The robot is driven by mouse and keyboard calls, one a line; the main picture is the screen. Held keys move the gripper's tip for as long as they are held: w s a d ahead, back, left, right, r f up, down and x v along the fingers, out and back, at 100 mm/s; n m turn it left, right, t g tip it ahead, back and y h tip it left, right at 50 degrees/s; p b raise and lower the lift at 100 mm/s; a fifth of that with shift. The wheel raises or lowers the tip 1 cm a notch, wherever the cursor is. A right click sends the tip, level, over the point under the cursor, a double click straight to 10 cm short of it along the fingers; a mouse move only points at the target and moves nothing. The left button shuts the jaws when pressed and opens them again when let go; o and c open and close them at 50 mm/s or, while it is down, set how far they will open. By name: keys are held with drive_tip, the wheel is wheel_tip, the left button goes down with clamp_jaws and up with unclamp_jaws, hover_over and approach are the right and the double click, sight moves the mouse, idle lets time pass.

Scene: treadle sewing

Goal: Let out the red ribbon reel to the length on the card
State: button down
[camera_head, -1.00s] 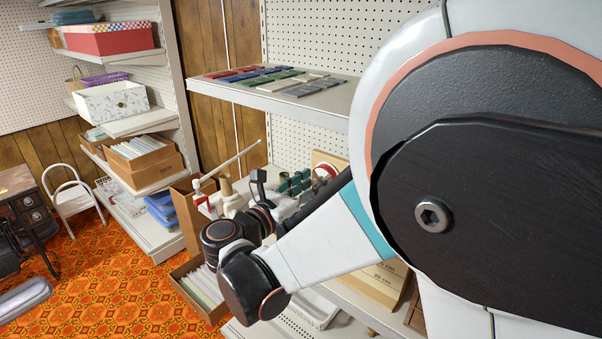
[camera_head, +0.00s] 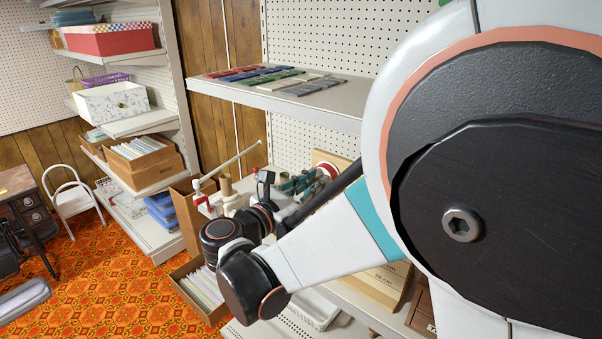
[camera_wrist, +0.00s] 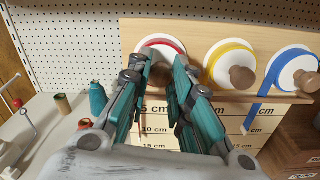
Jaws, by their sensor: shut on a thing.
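The red ribbon reel (camera_wrist: 163,42), a white disc with a red rim, is mounted at the left of a wooden board (camera_wrist: 195,31) in the wrist view. My gripper (camera_wrist: 165,66) is in front of it, its teal fingers shut on the reel's brown knob, which they mostly hide. The reel also shows in the head view (camera_head: 327,171), beyond my gripper (camera_head: 297,183). A scale marked 5 cm, 10 cm and 15 cm (camera_wrist: 155,130) lies below the reels. I cannot identify the length card.
A yellow reel (camera_wrist: 229,63) and a blue reel (camera_wrist: 291,68) with its ribbon hanging down are to the right. Spools (camera_wrist: 97,98) stand at left. A shelf with coloured cards (camera_head: 290,86) overhangs the work area. Brown boxes (camera_wrist: 290,140) stand lower right.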

drive_tip(key=c, duration=1.4)
unclamp_jaws()
drive_tip(key=v, duration=1.2)
